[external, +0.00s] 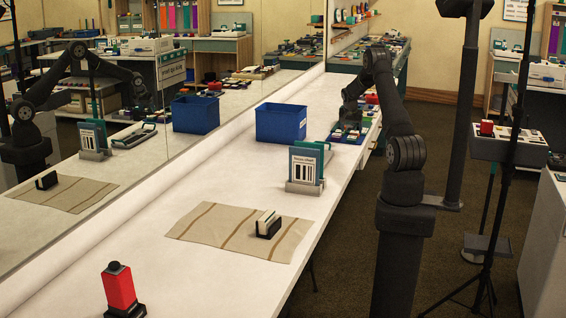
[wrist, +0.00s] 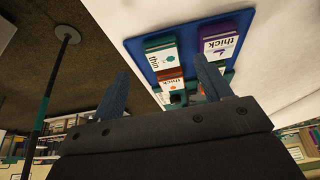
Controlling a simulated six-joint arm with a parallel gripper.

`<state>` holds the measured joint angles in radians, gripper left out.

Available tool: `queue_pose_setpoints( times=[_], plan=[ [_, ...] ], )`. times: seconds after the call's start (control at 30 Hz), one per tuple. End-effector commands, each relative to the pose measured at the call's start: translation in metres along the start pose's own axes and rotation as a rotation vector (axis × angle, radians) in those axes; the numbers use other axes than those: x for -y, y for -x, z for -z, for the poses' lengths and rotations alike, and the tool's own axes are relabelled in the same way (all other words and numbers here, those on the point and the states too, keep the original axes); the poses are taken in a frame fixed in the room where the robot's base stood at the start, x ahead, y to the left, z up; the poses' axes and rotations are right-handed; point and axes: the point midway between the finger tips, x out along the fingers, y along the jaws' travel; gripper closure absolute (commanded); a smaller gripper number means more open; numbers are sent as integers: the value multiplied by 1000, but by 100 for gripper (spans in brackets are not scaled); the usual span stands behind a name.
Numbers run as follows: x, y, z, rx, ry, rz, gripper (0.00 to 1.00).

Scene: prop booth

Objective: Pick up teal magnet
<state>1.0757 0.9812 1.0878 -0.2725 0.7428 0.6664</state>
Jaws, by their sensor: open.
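In the wrist view, a block with a teal edge (wrist: 159,42) and a white label reading "thin" lies on a blue tray (wrist: 132,46). It looks like the teal magnet. My gripper (wrist: 161,67) is open, its two fingers apart and pointing toward the tray, with nothing seen held between them. The teal-edged block shows between and beyond the fingertips; the distance to it is hard to tell. In the external view my gripper (external: 350,110) is low over the small coloured pieces at the table's far end, too small there to tell apart.
A purple block (wrist: 218,30) labelled "thick" and a reddish-brown block (wrist: 170,74) share the tray. Further pieces are partly hidden by the gripper. A blue bin (external: 281,122), a teal-backed stand (external: 306,165), a striped cloth (external: 205,232) and a red post (external: 119,287) stand nearer.

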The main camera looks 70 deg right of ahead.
Motion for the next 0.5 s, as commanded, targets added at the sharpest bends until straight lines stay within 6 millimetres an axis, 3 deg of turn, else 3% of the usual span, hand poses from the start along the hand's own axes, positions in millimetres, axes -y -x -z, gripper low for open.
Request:
queue_pose_setpoints(
  times=[0.5],
  plan=[
    [2, -52, 1, -3, 0, 1, 29]
  ],
)
